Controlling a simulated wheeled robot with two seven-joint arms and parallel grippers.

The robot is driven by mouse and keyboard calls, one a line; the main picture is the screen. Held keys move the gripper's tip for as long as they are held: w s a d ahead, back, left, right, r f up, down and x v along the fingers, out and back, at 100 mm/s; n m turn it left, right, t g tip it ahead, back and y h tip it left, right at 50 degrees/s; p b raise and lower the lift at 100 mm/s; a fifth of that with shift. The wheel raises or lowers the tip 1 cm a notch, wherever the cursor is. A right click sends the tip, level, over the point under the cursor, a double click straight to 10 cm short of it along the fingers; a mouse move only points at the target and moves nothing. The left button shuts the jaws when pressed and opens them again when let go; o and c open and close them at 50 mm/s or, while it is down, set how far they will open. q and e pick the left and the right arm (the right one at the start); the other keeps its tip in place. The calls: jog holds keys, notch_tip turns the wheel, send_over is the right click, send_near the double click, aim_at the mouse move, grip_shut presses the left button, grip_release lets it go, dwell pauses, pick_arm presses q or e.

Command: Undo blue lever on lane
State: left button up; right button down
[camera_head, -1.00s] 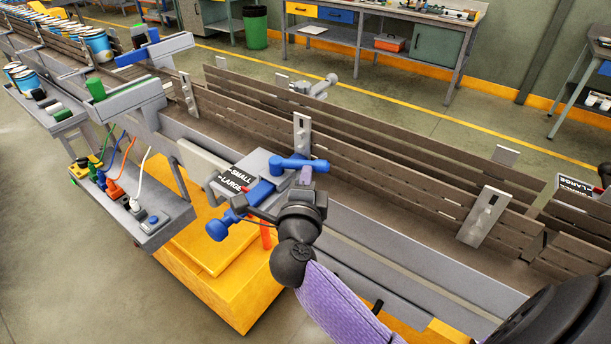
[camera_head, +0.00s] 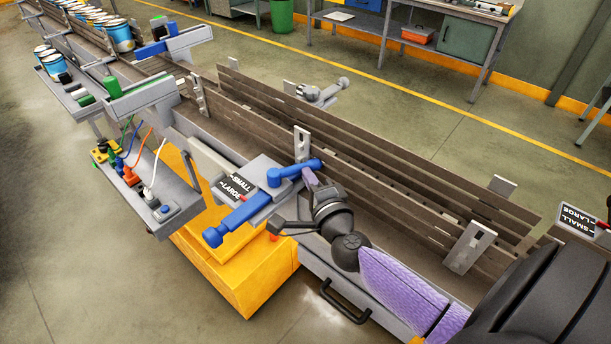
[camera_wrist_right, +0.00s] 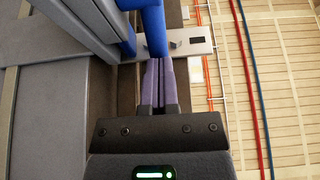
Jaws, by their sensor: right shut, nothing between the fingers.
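The blue lever (camera_head: 294,171) sits on a grey clamp block at the near side of the lane (camera_head: 400,185). Its free end points right, toward the lane's side rail. A blue bar with a round knob (camera_head: 238,218) comes out of the same block toward the front left. My right gripper (camera_head: 310,177) is shut and empty, with its purple fingertips close beside the lever's free end. In the right wrist view the shut fingers (camera_wrist_right: 157,68) lie just below the blue lever (camera_wrist_right: 153,25); I cannot tell whether they touch it. My left gripper is not in view.
A sign reading SMALL and LARGE (camera_head: 237,188) is next to the block. A yellow cabinet (camera_head: 235,265) stands below. An upright metal bracket (camera_head: 302,145) rises close behind the lever. A tray with cables and plugs (camera_head: 150,200) is at the left.

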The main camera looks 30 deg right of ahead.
jog(key=shift+w+d+n+y, duration=0.2)
jog(key=shift+d+n+y, duration=0.1)
jog(key=shift+n+y, duration=0.25)
jog(key=shift+w+d, duration=0.35)
jog(key=shift+w, duration=0.45)
